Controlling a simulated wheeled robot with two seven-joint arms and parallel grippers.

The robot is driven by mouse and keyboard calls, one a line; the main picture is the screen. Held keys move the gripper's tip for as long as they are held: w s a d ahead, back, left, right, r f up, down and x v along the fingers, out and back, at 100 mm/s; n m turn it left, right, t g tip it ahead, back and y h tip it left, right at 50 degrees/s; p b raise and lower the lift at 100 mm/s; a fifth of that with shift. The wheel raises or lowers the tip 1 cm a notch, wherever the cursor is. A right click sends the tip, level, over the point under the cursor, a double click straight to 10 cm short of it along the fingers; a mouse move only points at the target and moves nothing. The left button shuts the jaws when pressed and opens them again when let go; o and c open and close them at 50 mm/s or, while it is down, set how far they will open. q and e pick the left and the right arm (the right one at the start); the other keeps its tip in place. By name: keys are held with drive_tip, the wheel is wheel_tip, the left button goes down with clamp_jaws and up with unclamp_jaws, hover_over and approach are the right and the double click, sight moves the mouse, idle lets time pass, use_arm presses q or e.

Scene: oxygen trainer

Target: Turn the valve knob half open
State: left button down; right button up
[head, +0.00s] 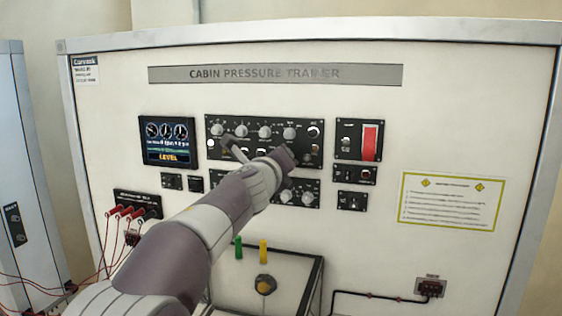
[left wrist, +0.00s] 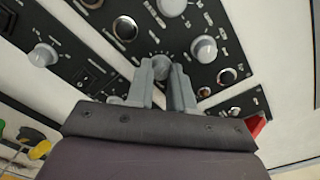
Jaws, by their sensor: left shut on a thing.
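My left arm reaches up to the black control panel (head: 309,160) on the trainer board, and the left gripper (head: 263,153) is in front of its lower part. In the left wrist view the two grey fingers of the left gripper (left wrist: 163,78) are shut on a small grey knob (left wrist: 161,64) on a black panel, one finger on each side. The fingers cover much of this knob, and its pointer and label are not readable. My right gripper is not in view.
Close to the fingers are other grey knobs (left wrist: 204,48), (left wrist: 42,55). A row of knobs (head: 289,132) runs along the panel top. A red switch cover (head: 369,142) is at right and a display (head: 167,139) at left. A yellow-topped knob (head: 264,284) sits below.

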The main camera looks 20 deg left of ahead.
use_arm(q)
drive_tip(key=shift+f+m, duration=0.4)
drive_tip(key=shift+m, duration=0.5)
drive_tip(key=c, duration=1.3)
unclamp_jaws()
drive_tip(key=o, duration=0.3)
drive_tip(key=shift+r, duration=0.15)
drive_tip(key=shift+s+r, duration=0.1)
drive_tip(key=shift+r, duration=0.05)
drive_tip(key=s+b, duration=0.2)
drive_tip(key=s, duration=1)
drive_tip(key=shift+s, duration=0.35)
